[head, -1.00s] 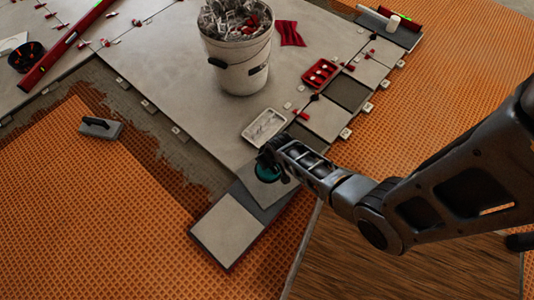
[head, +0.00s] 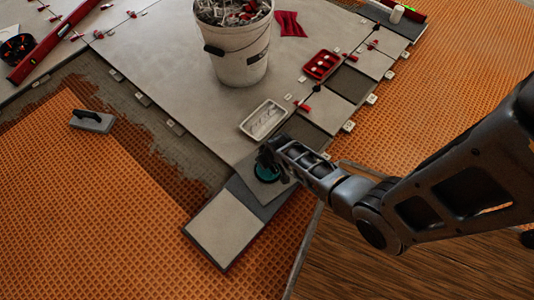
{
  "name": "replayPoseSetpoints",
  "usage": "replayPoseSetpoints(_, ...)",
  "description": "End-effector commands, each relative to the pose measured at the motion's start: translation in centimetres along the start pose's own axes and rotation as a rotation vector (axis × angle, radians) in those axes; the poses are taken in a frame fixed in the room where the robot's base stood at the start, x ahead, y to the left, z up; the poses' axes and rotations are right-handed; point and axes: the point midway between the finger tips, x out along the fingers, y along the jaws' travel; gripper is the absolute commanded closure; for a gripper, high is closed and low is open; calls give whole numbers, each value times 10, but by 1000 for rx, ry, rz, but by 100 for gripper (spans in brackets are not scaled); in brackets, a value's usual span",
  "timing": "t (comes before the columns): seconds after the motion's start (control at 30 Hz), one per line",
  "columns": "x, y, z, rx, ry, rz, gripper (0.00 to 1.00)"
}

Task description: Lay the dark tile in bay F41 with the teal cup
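The teal cup (head: 267,172) is a round suction cup below my gripper (head: 268,160), whose dark fingers appear closed on its top and partly hide it. The cup is over a grey tile (head: 274,190); I cannot tell if this tile is raised or resting. A darker grey surface (head: 246,196) shows beside and below it. A pale tile (head: 224,225) lies at its lower left. Up the row are a dark square (head: 306,133), a pale tile (head: 327,108) and another dark square (head: 351,84). No bay label is readable, so I cannot pick out F41.
A white bucket of clips (head: 240,62), a white tray (head: 263,119) and a red tray (head: 322,64) stand on large grey tiles. Clips line the row's edges. A trowel or float (head: 92,121) lies on orange matting (head: 75,200). A wooden board (head: 400,262) is at the lower right.

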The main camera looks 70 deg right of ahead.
Motion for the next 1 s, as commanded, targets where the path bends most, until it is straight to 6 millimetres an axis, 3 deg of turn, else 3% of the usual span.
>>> replayPoseSetpoints(0.87, 3, 0, 0, 0, 2, 0, 100)
replayPoseSetpoints(0.9, 3, 0, 0, 0, 2, 0, 68)
replayPoseSetpoints(1.0, 3, 0, 0, 0, 1, 0, 58)
